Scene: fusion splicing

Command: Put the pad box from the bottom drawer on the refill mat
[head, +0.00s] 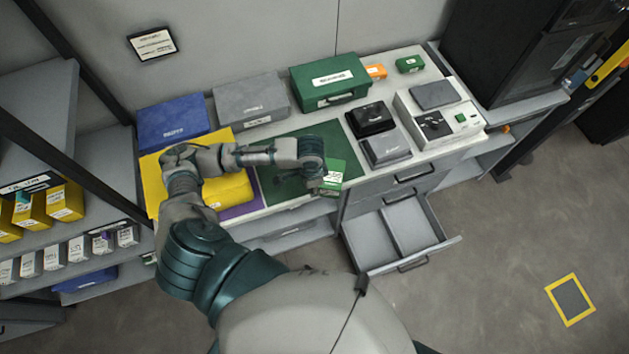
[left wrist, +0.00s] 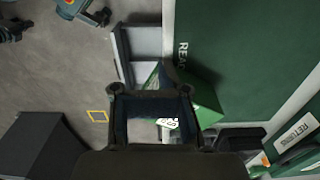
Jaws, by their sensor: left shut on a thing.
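My left gripper (head: 318,180) is shut on a small green box with a white label (head: 334,172), at the front right edge of the green mat (head: 285,160). The box also shows between the fingers in the left wrist view (left wrist: 205,98). The left wrist view shows letters starting "REA" on the green mat (left wrist: 235,50). I cannot read a mat marked refill. The lowest visible drawer (head: 395,235) is open, with a divider, and looks empty. My right gripper is not in view.
Yellow (head: 155,180) and purple (head: 240,211) surfaces lie left of the green mat, partly behind my arm. Blue (head: 172,122), grey (head: 250,98) and green (head: 330,80) cases line the back. Black (head: 371,118) and grey (head: 386,150) devices stand to the right.

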